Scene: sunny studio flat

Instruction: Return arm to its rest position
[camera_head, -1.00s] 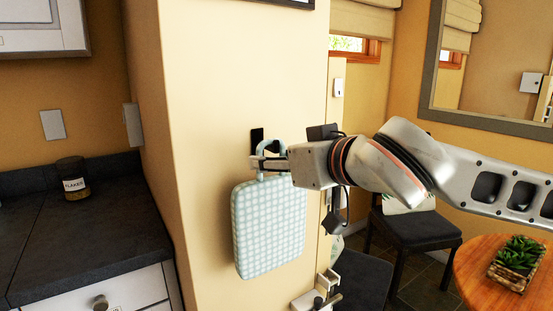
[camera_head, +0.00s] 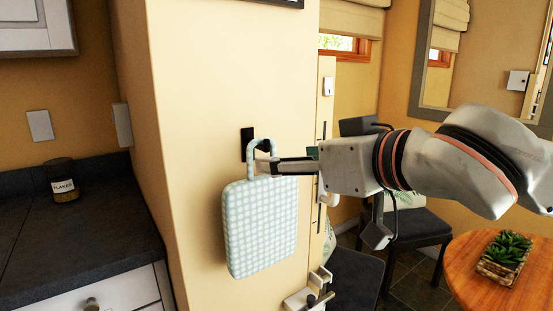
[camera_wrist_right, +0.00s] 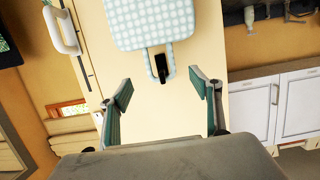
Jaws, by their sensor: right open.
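My right gripper (camera_head: 265,165) comes in from the right in the head view, at the height of the bag's handle. In the right wrist view its two fingers (camera_wrist_right: 160,87) are spread apart with nothing between them. A pale blue-green checked bag (camera_head: 260,228) hangs by its loop handle from a black hook (camera_head: 248,144) on the cream wall panel. The bag (camera_wrist_right: 150,22) and the hook (camera_wrist_right: 161,68) show upside down in the wrist view, beyond the fingertips and apart from them. My left gripper is not in view.
A dark counter (camera_head: 100,215) with a labelled jar (camera_head: 63,180) is at left. Dark chairs (camera_head: 415,226) and a round wooden table (camera_head: 470,265) with a potted plant (camera_head: 505,255) are at right. White hardware (camera_head: 310,297) sticks out low on the panel's right edge.

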